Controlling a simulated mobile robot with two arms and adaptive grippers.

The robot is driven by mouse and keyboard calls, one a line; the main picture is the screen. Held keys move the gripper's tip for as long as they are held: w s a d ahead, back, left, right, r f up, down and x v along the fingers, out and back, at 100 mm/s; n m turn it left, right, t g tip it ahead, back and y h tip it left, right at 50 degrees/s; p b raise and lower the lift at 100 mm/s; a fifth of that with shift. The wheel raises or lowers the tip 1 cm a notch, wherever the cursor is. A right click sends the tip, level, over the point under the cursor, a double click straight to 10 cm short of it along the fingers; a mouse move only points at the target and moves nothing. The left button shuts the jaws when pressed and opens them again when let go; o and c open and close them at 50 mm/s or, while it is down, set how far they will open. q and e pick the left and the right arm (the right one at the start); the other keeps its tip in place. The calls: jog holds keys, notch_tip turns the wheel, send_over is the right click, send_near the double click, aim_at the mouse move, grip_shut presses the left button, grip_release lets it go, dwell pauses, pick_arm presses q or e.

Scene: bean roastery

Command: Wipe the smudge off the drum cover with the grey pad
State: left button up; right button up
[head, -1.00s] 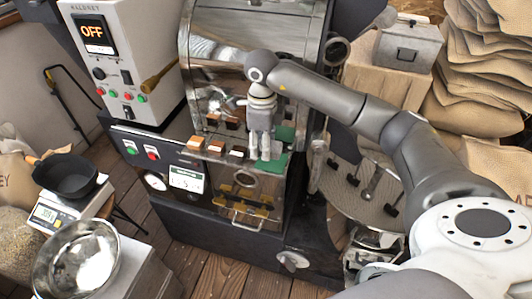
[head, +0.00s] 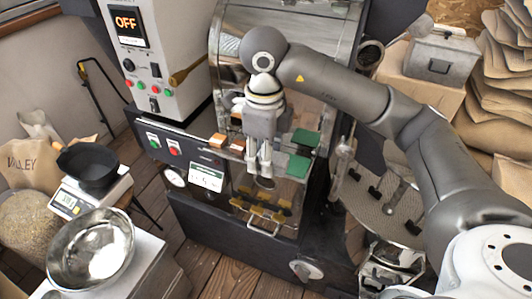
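The drum cover (head: 300,62) is the shiny curved metal face of the roaster. I cannot make out the smudge; my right arm hides part of the cover. My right gripper (head: 264,168) points down over the ledge below the cover, between brown-topped blocks and green pads. Its fingers look a little apart, but I cannot tell whether something grey is between them. I cannot pick out the grey pad for certain. A green pad (head: 298,166) lies just right of the fingers, with another green pad (head: 306,138) behind it. My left gripper is out of view.
Brown-topped blocks (head: 218,140) stand left of the gripper. A control box (head: 150,60) reading OFF and a wooden handle (head: 188,71) are left of the cover. A scale with a black pan (head: 90,165) and a steel bowl (head: 90,250) stand at lower left.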

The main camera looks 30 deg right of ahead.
jog(key=c, duration=0.4)
jog(key=shift+o, duration=0.2)
jog(key=n, duration=0.2)
jog(key=s+f+n, duration=0.1)
jog(key=n, duration=0.1)
jog(key=shift+a+f+n, duration=0.1)
jog(key=shift+f+n, duration=0.1)
jog(key=shift+n, duration=0.1)
jog(key=n, duration=0.1)
jog(key=s+f+n, duration=0.1)
jog(key=n, duration=0.3)
jog(key=shift+s+a+f, duration=0.1)
jog(key=shift+s+f, duration=0.05)
jog(key=shift+f, duration=0.1)
jog(key=s+f+n, duration=0.4)
jog(key=s+n, duration=0.1)
jog(key=n, duration=1.2)
jog(key=shift+s+a+f+n, duration=0.2)
jog(key=shift+a+f+n, duration=0.1)
jog(key=shift+a, duration=0.05)
